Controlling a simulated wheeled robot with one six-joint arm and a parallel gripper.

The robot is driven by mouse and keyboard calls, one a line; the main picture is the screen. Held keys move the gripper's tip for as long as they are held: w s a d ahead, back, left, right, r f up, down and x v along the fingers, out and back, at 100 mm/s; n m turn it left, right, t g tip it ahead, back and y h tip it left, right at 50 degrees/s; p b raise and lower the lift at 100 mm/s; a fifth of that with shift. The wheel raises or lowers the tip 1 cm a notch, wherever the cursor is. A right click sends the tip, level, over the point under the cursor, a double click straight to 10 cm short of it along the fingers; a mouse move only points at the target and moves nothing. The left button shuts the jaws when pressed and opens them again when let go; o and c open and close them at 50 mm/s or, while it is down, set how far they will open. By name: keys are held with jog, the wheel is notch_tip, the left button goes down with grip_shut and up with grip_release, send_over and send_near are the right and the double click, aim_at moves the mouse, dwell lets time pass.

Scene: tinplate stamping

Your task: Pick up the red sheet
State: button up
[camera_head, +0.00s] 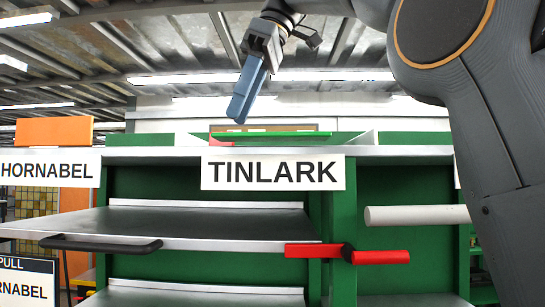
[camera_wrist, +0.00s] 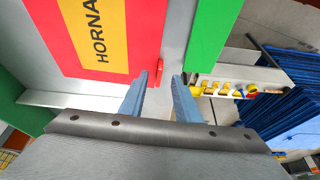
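The red sheet (camera_wrist: 148,35) lies flat on the grey top surface in the wrist view, with a yellow label reading "HORNA" and the rest cut off. A small red tab (camera_wrist: 159,73) sticks out from its near edge. In the head view only a sliver of the red sheet (camera_head: 222,143) shows above the sign. My gripper (camera_wrist: 161,80) is open and empty, its blue fingertips on either side of the tab in the picture. In the head view my gripper (camera_head: 238,118) points down, above and apart from the rack top.
A green sheet (camera_wrist: 213,35) lies right of the red one. The rack has a TINLARK sign (camera_head: 272,173), a pulled-out shelf (camera_head: 200,222) with a black handle, and a red lever (camera_head: 345,253). A white bar (camera_head: 415,215) juts out at right. Blue stacked sheets (camera_wrist: 285,85) lie lower right.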

aim_at(212, 142)
jog(key=shift+x, duration=2.25)
grip_shut()
